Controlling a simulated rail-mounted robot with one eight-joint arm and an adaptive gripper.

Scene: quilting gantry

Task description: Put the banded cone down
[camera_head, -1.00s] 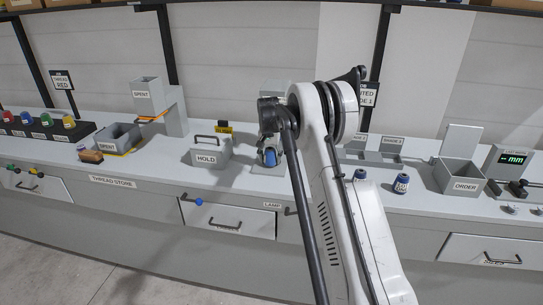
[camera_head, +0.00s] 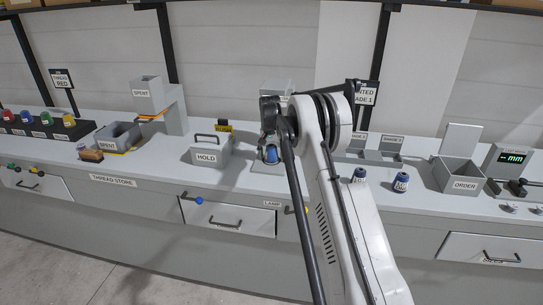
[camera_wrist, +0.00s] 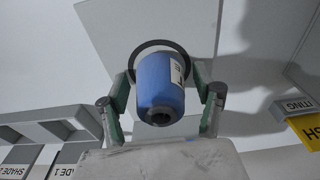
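In the wrist view a blue cone (camera_wrist: 160,85) with a white label band is between the two fingers of my gripper (camera_wrist: 160,93). A dark ring shows behind its far end. The fingers flank the cone closely. I cannot tell whether the pads touch it or stand slightly apart. In the head view the blue cone (camera_head: 271,154) is at the end of my arm, low over the bench at the lamp station. My arm hides part of it, and its contact with the surface below is not clear.
The HOLD box (camera_head: 207,157) is to the left and the ORDER bin (camera_head: 464,185) to the right. Shade slots (camera_wrist: 40,135) show in the wrist view. Free bench lies in front of the HOLD box.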

